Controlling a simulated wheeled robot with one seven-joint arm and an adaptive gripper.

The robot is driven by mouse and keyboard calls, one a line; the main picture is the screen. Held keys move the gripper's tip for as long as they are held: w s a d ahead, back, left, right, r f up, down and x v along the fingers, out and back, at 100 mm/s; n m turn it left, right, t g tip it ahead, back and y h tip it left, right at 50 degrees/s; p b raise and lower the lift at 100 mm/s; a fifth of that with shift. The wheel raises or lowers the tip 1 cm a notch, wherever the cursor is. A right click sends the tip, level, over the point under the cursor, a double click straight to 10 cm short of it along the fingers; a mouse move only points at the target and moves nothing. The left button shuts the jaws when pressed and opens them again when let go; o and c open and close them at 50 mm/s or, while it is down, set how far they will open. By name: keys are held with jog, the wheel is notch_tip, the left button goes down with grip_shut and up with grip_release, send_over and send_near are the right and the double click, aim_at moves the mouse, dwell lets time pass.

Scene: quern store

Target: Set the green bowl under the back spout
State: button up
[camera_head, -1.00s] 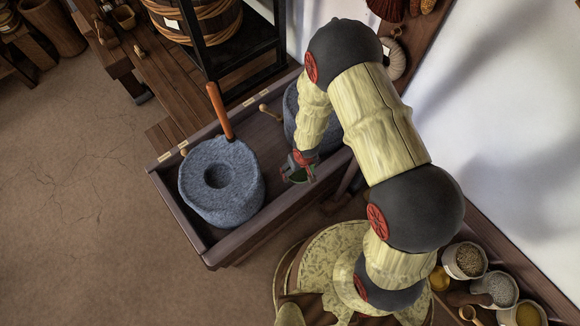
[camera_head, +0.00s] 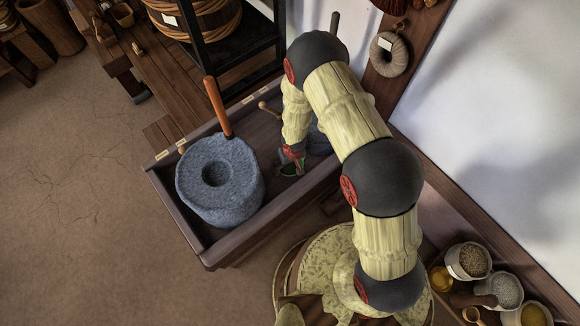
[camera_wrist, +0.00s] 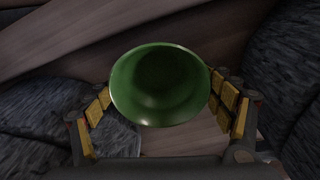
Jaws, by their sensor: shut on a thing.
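The green bowl (camera_wrist: 160,84) is held between the two padded fingers of my gripper (camera_wrist: 168,105), its round mouth facing the wrist camera. In the head view a sliver of the bowl (camera_head: 288,170) shows below my gripper (camera_head: 291,157), over the wooden trough (camera_head: 237,230). The bowl is right of the near blue-grey quern stone (camera_head: 222,205) and apart from it. A second quern stone (camera_head: 318,140) is mostly hidden behind my arm. Small wooden pegs (camera_head: 265,107) show by the trough's back edge. I cannot tell which part is the back spout.
An orange handle (camera_head: 217,106) stands up at the near stone. A black rack (camera_head: 240,60) with a barrel (camera_head: 196,18) stands behind the trough. A white wall (camera_head: 510,110) is at the right. Pots of grain (camera_head: 468,262) stand at lower right. Floor at left is clear.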

jog(key=shift+f, duration=0.5)
jog(key=shift+f, duration=0.15)
jog(key=o, duration=1.3)
